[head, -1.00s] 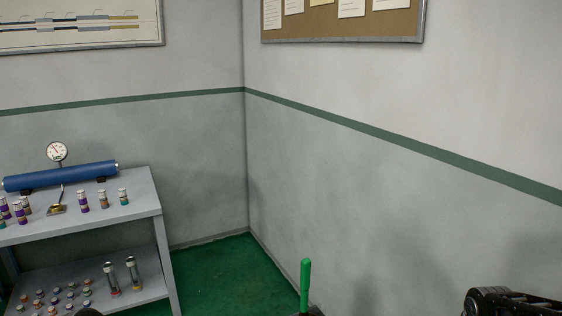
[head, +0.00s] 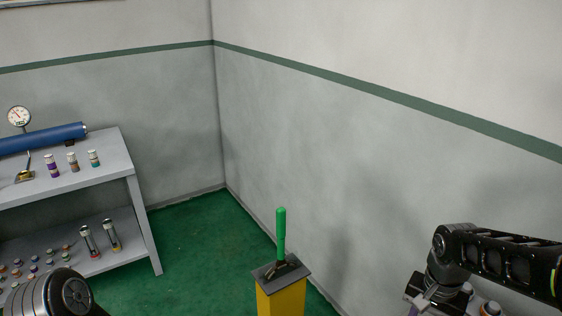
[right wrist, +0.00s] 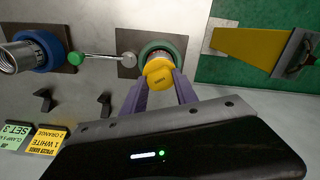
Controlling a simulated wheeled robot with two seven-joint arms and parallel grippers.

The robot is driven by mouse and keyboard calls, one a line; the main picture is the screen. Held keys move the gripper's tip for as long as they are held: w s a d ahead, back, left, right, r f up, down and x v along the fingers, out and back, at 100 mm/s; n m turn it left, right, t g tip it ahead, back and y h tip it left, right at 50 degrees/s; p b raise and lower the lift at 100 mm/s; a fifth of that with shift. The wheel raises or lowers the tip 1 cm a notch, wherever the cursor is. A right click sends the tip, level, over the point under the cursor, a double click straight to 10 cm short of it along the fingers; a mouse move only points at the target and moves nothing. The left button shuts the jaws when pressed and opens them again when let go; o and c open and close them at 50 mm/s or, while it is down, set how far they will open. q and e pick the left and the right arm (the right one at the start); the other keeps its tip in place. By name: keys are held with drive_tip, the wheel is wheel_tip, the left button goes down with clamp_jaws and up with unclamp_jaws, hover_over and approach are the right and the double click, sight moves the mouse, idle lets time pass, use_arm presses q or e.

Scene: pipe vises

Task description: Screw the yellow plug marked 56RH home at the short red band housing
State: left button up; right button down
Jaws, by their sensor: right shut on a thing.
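In the right wrist view a yellow plug (right wrist: 159,72) sits between the purple-grey fingers of my right gripper (right wrist: 162,84), which is shut on it. The dark marking on the plug is too small to read. The plug is at the mouth of a threaded housing with a green collar (right wrist: 163,47); how deep it sits cannot be told. A second threaded housing with a blue collar (right wrist: 37,55) stands to the left. I cannot pick out a red band on either. In the head view my right gripper (head: 428,297) is partly cut off at the bottom. My left gripper is out of view.
A green-handled lever (head: 281,236) stands on a yellow post (head: 281,296). A grey shelf bench (head: 112,152) with a blue cylinder (head: 42,137), gauge and small banded plugs is at left. A green-knobbed lever (right wrist: 88,58) lies between the housings. Green floor is clear mid-view.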

drive_tip(key=shift+m, duration=0.3)
drive_tip(key=c, duration=0.9)
unclamp_jaws()
wheel_tip(320, 180, up, 8)
drive_tip(key=shift+f+b, duration=0.1)
drive_tip(key=shift+b, duration=0.2)
